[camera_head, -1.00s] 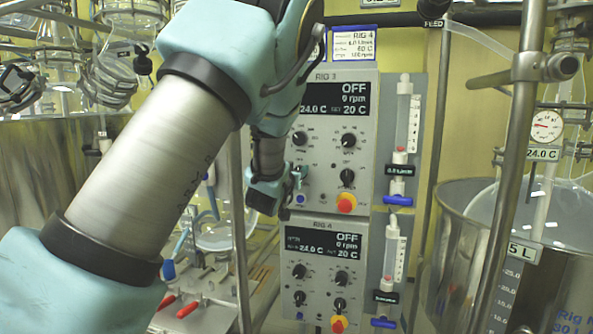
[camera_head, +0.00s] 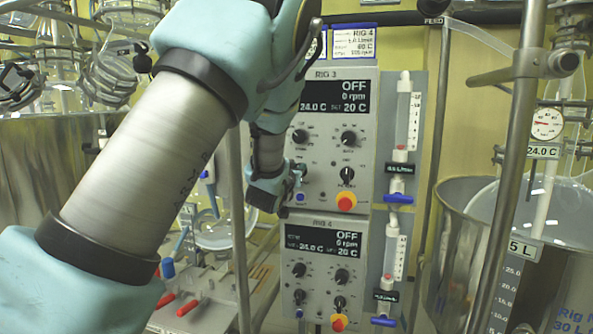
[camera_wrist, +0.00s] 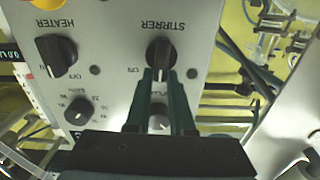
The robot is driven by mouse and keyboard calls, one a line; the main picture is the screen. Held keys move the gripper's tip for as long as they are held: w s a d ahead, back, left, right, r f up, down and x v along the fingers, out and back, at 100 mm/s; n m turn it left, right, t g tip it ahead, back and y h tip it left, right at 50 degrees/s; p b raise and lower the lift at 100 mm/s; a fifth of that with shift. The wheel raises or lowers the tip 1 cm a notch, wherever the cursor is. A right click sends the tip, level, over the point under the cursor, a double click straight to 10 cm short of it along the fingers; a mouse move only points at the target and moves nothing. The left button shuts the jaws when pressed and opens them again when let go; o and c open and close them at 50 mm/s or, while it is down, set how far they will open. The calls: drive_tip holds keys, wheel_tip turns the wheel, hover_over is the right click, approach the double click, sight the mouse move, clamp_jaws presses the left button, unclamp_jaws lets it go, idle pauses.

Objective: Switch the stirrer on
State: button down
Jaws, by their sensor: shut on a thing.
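In the wrist view the black stirrer knob (camera_wrist: 160,50) sits under the upside-down label STIRRER on a grey panel. My gripper (camera_wrist: 161,76) has its two dark fingers closed around the knob's lower part, one on each side. In the head view my gripper (camera_head: 296,183) is at the lower left of the RIG 3 panel (camera_head: 322,185), and its hand hides the knob there. The RIG 3 display (camera_head: 337,97) reads OFF, 0 rpm, 24.0 C and 20 C.
The heater knob (camera_wrist: 57,55) is beside the stirrer knob. The RIG 4 panel (camera_head: 322,285) is just below and also reads OFF. A metal post (camera_head: 510,180) and steel vessel (camera_head: 465,260) stand at the right.

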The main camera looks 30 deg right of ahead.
drive_tip(key=m+b, duration=0.3)
drive_tip(key=m, duration=0.1)
drive_tip(key=m+b, duration=0.3)
drive_tip(key=s+d+f+m+b, duration=0.1)
drive_tip(key=m+b, duration=0.3)
drive_tip(key=shift+s+d+m, duration=0.1)
drive_tip(key=shift+m, duration=0.2)
idle(0.5)
drive_tip(key=c, duration=0.8)
unclamp_jaws()
drive_tip(key=b+v, duration=0.2)
drive_tip(key=v, duration=0.8)
drive_tip(key=shift+s+a+b, duration=0.3)
drive_tip(key=shift+b, duration=0.05)
